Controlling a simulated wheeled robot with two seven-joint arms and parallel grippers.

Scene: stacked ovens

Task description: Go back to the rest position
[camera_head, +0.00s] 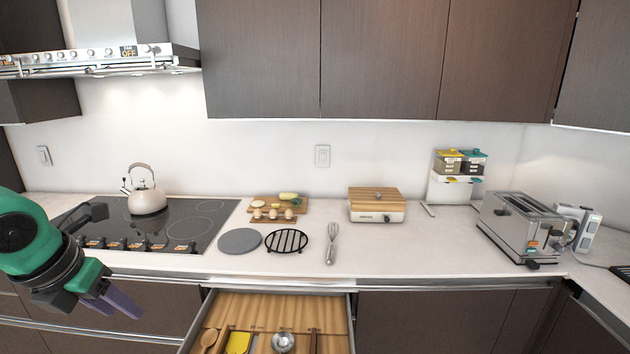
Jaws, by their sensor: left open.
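My left gripper (113,301) hangs at the lower left, on a green and black arm. Its purple fingers point down and to the right, apart and empty, in front of the lower cabinets and below the cooktop. It touches nothing that I can see. My right gripper is not in view.
A wooden drawer (262,306) stands pulled out at the bottom middle, right of my left gripper, with utensils inside. The cooktop (190,222) carries a kettle (147,199). A whisk (331,243), a toaster (520,228) and boards stand on the counter. The counter's middle right is clear.

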